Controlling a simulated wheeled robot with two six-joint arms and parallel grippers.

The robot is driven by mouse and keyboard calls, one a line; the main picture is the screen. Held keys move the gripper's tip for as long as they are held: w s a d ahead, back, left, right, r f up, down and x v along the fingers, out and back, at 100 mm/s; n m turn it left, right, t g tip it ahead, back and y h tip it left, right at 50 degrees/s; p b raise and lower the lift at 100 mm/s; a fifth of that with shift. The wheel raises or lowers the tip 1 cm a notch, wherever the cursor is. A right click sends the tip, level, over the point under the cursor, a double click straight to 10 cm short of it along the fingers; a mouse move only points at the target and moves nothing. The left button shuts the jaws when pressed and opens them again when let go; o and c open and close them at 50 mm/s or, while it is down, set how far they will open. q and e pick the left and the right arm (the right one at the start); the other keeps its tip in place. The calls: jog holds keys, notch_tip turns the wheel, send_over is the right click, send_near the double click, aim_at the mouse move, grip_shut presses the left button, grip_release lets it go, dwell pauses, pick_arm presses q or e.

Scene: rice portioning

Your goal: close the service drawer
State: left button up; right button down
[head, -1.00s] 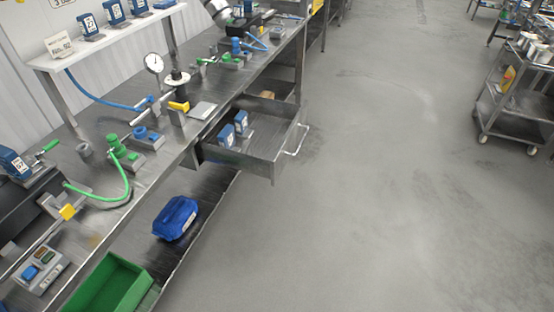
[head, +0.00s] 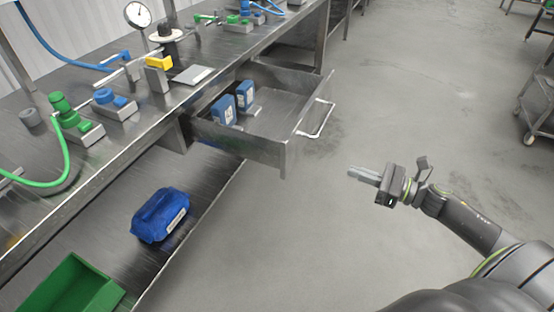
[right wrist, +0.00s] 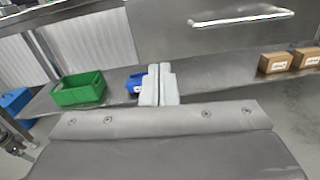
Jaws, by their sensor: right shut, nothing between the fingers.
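The service drawer (head: 262,150) is a grey metal drawer pulled out from under the workbench. Two blue boxes (head: 234,102) stand inside it. Its bar handle (head: 316,122) is on the front panel, and the handle also shows at the top of the right wrist view (right wrist: 242,19). My right gripper (head: 352,171) is shut and empty, to the right of the drawer front and apart from it. In the right wrist view its fingers (right wrist: 159,84) are together below the drawer front. My left gripper is not in view.
The workbench (head: 130,120) carries a gauge, fittings and hoses. On the lower shelf lie a blue bundle (head: 161,215) and a green bin (head: 72,288). Brown boxes (right wrist: 278,62) show in the right wrist view. The floor right of the drawer is open; a cart (head: 538,105) stands far right.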

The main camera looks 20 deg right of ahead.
jog(key=n, duration=0.1)
jog(key=p, duration=0.2)
send_near(292, 153)
jog(key=shift+g+y, duration=0.3)
jog(key=shift+y, duration=0.1)
jog(key=x, duration=0.5)
jog(key=shift+w+r, duration=0.2)
jog(key=shift+r, duration=0.05)
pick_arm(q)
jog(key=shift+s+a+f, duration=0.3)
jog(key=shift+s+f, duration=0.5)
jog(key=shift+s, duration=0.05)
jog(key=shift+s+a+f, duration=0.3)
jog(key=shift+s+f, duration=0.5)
pick_arm(e)
jog(key=shift+x, duration=0.75)
jog(key=shift+f, duration=0.1)
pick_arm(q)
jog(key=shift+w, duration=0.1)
pick_arm(e)
jog(key=shift+w+a, duration=0.1)
